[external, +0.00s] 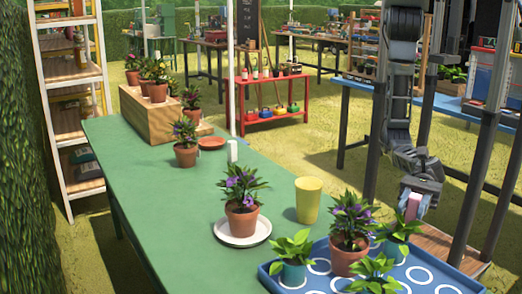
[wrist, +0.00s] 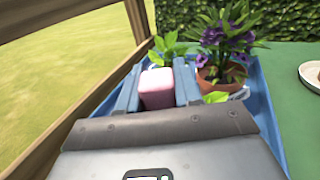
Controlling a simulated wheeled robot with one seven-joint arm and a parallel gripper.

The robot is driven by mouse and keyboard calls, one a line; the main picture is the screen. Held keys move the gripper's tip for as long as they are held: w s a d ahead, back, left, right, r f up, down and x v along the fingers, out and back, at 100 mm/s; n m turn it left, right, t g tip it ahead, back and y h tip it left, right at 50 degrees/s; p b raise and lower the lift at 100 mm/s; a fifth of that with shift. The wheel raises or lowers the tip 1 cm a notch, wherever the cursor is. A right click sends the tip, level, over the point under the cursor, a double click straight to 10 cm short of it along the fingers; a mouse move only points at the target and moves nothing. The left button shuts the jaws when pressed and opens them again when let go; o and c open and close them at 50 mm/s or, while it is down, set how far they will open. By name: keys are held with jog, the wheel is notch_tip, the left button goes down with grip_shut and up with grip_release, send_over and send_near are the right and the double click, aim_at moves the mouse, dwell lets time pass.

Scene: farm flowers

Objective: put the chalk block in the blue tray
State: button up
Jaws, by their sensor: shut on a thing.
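The chalk block is a small pink block (external: 413,204). My gripper (external: 414,207) is shut on it and holds it in the air at the right of the external view, near the right side of the blue tray. In the wrist view the pink block (wrist: 157,90) sits between the two blue-grey fingers. The blue tray (external: 425,258) lies on the green table's near right end, with white rings on its floor and several potted plants in it. In the wrist view the tray (wrist: 266,118) shows beyond and right of the fingers, partly hidden by my gripper.
A purple-flowered pot (external: 350,262) and leafy seedlings (external: 293,272) stand in the tray. A yellow cup (external: 308,200) and a flowerpot on a white saucer (external: 262,236) are left of it. The green table's (external: 160,215) middle left is clear. A wooden stand (external: 150,118) holds pots at the back.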

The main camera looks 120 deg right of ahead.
jog(key=a+f, duration=0.1)
jog(key=a, duration=0.1)
jog(key=a+f+b, duration=0.1)
jog(key=a+f, duration=0.1)
jog(key=a+f+b, duration=0.1)
jog(key=a, duration=0.2)
jog(key=shift+f, duration=0.25)
jog(key=shift+f+b, duration=0.5)
jog(key=shift+f, duration=1.35)
jog(key=shift+f, duration=0.15)
jog(key=o, duration=1.1)
jog(key=shift+c, duration=0.2)
jog(key=shift+s+r, duration=0.1)
jog(key=shift+r, duration=0.1)
jog(key=v, duration=1.2)
jog(key=shift+a, duration=0.1)
